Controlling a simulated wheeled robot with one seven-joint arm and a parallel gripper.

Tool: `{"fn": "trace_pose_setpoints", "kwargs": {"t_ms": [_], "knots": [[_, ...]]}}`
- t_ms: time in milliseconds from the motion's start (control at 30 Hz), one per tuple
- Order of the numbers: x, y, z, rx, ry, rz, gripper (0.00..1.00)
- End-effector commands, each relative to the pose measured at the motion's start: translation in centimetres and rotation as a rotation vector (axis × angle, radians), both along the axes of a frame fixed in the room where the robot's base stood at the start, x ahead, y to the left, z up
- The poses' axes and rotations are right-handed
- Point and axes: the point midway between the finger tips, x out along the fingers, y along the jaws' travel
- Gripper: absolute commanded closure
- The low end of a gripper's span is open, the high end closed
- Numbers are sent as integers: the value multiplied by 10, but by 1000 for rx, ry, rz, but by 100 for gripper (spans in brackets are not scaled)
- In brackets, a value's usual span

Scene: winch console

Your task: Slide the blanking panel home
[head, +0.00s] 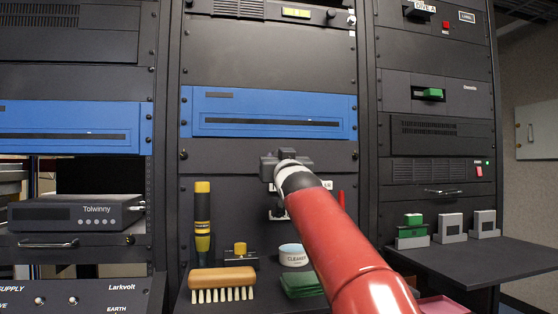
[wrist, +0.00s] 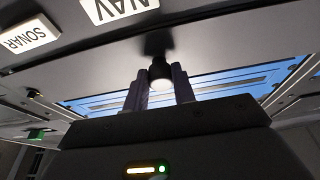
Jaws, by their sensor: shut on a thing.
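A plain dark panel (head: 225,155), which I take to be the blanking panel, lies across the middle rack just below a blue unit (head: 270,112). My gripper (head: 284,157) is at the middle of this panel, with my red arm reaching up to it from the lower right. In the wrist view, my gripper's two fingers (wrist: 161,82) stand on either side of a round dark knob (wrist: 160,68) and are shut on it. The knob is hidden behind my gripper in the head view. I cannot tell how deep the panel sits.
A shelf below holds a screwdriver (head: 202,215), a brush (head: 221,281), a cleaner tin (head: 293,254) and a green cloth (head: 302,284). SONAR (wrist: 28,37) and NAV (wrist: 115,8) labels sit near the knob. A side shelf (head: 470,262) juts out at right.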

Motion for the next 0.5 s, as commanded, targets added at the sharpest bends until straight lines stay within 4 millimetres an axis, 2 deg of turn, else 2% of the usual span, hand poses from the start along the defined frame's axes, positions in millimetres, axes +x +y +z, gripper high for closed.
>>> {"fn": "trace_pose_setpoints", "kwargs": {"t_ms": [400,433,500], "knots": [[7,1,1,2,-4,0,100],[7,1,1,2,-4,0,71],[7,1,1,2,-3,0,62]]}}
